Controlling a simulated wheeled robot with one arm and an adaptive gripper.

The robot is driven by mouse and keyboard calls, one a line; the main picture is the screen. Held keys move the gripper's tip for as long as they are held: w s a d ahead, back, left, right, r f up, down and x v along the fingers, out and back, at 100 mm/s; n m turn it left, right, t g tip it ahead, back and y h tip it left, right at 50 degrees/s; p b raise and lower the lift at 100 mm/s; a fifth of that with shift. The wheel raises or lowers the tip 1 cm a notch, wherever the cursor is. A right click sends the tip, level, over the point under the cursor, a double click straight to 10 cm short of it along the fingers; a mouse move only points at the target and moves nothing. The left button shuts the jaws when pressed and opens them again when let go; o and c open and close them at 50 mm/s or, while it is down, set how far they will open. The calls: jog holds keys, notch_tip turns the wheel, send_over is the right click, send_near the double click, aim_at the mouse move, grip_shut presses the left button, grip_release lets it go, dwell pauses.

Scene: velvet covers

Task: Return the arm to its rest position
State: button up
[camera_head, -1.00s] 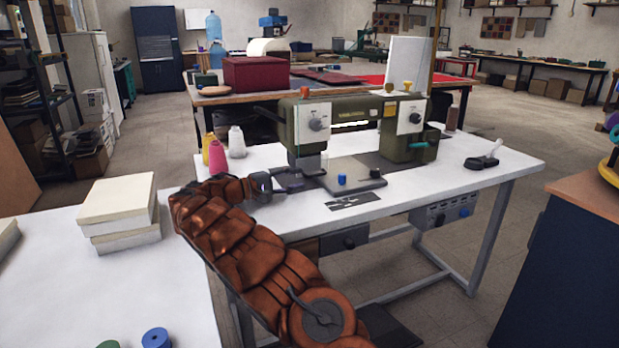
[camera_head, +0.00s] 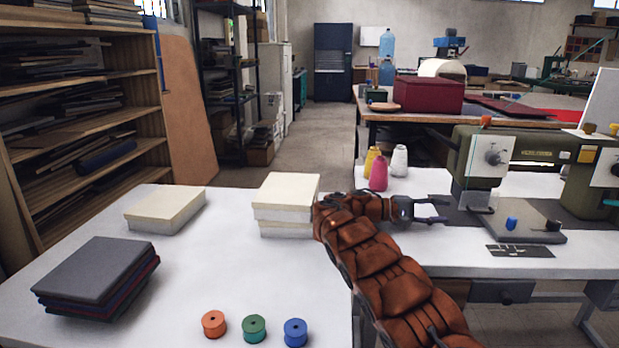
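My arm, in a brown padded cover, reaches up from the bottom right over the gap between the two white tables. My gripper (camera_head: 440,211) is at its end, pointing right, in front of the sewing machine (camera_head: 490,165). Its two dark fingers are spread apart with nothing seen between them. The fingertips show just left of the machine's grey bed plate (camera_head: 535,228); I cannot tell whether they touch the table.
The left white table (camera_head: 240,268) holds stacked cream blocks (camera_head: 286,198), a single cream block (camera_head: 166,209), folded dark cloths (camera_head: 97,275) and three spools (camera_head: 254,328). Thread cones (camera_head: 378,174) stand behind my gripper. A shelf (camera_head: 80,120) stands at left.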

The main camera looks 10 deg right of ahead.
jog(key=s+a+r+y+p, duration=0.25)
jog(key=s+r+p, duration=0.35)
jog(key=s+r, duration=0.3)
jog(key=s+a+r+y+p, duration=0.25)
jog(key=s+r+p, duration=0.4)
jog(key=s, duration=0.45)
jog(key=s+a+t+y+p, duration=0.2)
jog(key=s+a+y+p, duration=0.4)
jog(key=s+a, duration=0.6)
jog(key=s+a+r+n+t+y+p, duration=0.1)
jog(key=s+a+y+p, duration=0.5)
jog(key=s+a, duration=0.6)
jog(key=a+t+p, duration=0.1)
jog(key=a+p, duration=0.1)
jog(key=a, duration=0.2)
jog(key=shift+a, duration=0.15)
jog(key=shift+s, duration=0.1)
